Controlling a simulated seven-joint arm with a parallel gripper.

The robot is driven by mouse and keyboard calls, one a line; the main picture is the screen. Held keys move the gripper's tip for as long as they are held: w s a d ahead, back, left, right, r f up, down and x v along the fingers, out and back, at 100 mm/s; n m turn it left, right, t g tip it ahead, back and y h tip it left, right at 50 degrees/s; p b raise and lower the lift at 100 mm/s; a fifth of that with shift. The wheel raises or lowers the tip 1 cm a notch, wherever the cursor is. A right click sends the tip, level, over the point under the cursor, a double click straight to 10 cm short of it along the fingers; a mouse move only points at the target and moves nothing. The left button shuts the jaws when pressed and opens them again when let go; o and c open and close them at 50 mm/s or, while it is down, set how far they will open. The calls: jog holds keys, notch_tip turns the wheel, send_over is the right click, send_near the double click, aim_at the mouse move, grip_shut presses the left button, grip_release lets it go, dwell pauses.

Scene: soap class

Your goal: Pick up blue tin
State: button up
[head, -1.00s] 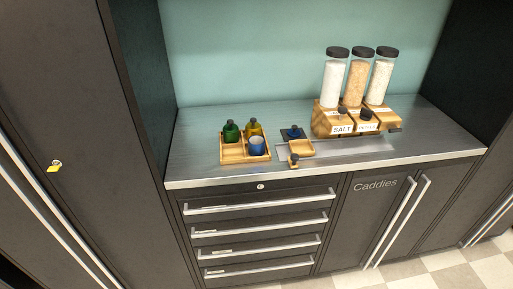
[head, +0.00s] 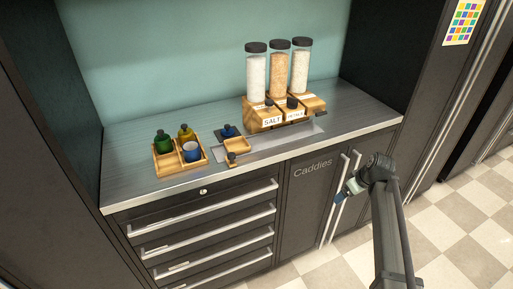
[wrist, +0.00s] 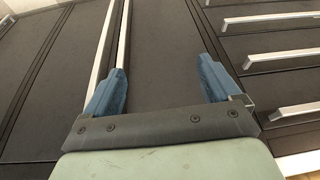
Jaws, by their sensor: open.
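A blue tin (head: 192,152) with a pale top stands in the front right compartment of a wooden caddy (head: 177,172) on the metal counter, toward its left end. My gripper (head: 346,192) is in front of the lower cabinet doors, below the counter's edge, well to the right of the tin. In the wrist view my gripper (wrist: 166,82) shows two blue fingers spread apart with nothing between them. The wrist view faces cabinet doors and drawers, and the tin is not in it.
Green (head: 162,141) and amber (head: 186,133) bottles stand behind the tin in the caddy. A small wooden tray (head: 238,146) and a dark blue item (head: 228,131) lie to its right. Tall jars (head: 278,70) stand on wooden dispensers farther right. Drawer handles (head: 205,208) project below the counter.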

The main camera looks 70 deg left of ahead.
jog(key=s+a+r+n+y, duration=0.1)
jog(key=s+a+r+n, duration=0.1)
jog(key=s+a+r, duration=0.45)
jog(key=s+a+r+n+y, duration=0.1)
jog(key=s+a+r+n, duration=0.15)
jog(key=a+r, duration=0.65)
jog(key=shift+m+g+h, duration=0.3)
jog(key=shift+m+h, duration=0.05)
jog(key=shift+h, duration=0.55)
jog(key=s+r, duration=0.2)
jog(key=s, duration=0.4)
jog(key=s+a+r, duration=0.1)
jog(key=s, duration=0.5)
jog(key=s+a+r, duration=0.1)
jog(key=s+r, duration=0.1)
jog(key=s, duration=0.5)
jog(key=shift+a+r, duration=0.2)
jog(key=shift+r, duration=0.1)
jog(key=m, duration=0.2)
send_near(190, 146)
jog(key=d+r, duration=0.4)
jog(key=r, duration=0.1)
jog(key=x, duration=1.3)
jog(key=shift+w+a+f, duration=0.1)
jog(key=shift+a+f, duration=0.15)
jog(key=shift+a, duration=0.05)
jog(key=c, duration=1.3)
jog(key=shift+o, duration=0.2)
